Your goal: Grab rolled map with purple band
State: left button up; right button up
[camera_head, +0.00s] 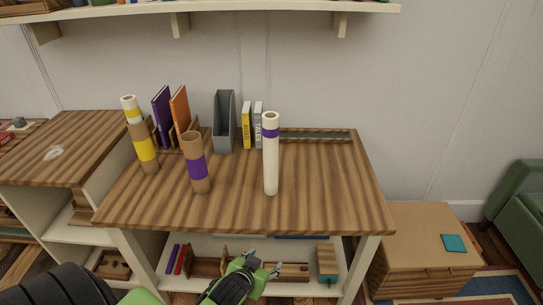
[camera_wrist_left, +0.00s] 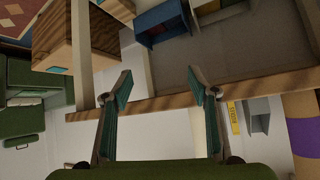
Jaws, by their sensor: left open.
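The white rolled map with a purple band (camera_head: 270,165) stands upright near the front right of the wooden desk top. A brown tube with a purple band (camera_head: 197,164) stands to its left; a brown tube with a purple band (camera_wrist_left: 302,136) also shows at the right edge of the left wrist view. My left gripper (camera_head: 264,267) is low in front of the desk, below its top and apart from the map. In the left wrist view its two fingers (camera_wrist_left: 160,78) are spread with nothing between them. My right gripper is out of view.
Yellow-banded tubes (camera_head: 146,150), a purple book (camera_head: 161,113), an orange book (camera_head: 180,107) and a grey file holder (camera_head: 224,120) stand along the left and back of the desk (camera_head: 330,195). A lower shelf holds books. The desk's right side is clear. A wooden cabinet (camera_head: 410,235) stands right.

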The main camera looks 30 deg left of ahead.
pick_arm(q)
jog(key=w+a+r+n+t+y, duration=0.1)
jog(key=w+a+r+t, duration=0.4)
jog(key=r, duration=0.6)
jog(key=n+t+y, duration=0.1)
jog(key=t+y, duration=0.1)
jog(key=t, duration=0.1)
send_near(268, 158)
jog(key=x, duration=0.4)
jog(key=r+p+x, duration=0.1)
jog(key=x, duration=0.1)
jog(key=shift+a, duration=0.25)
jog(key=shift+x, duration=0.8)
jog(key=w, duration=0.3)
jog(key=w+f, duration=0.1)
jog(key=shift+w+a+p, duration=0.3)
jog(key=shift+w+a, duration=0.05)
jog(key=shift+w, duration=0.05)
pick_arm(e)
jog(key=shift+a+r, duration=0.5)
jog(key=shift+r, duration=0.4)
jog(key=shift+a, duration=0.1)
pick_arm(q)
jog(key=c, duration=1.2)
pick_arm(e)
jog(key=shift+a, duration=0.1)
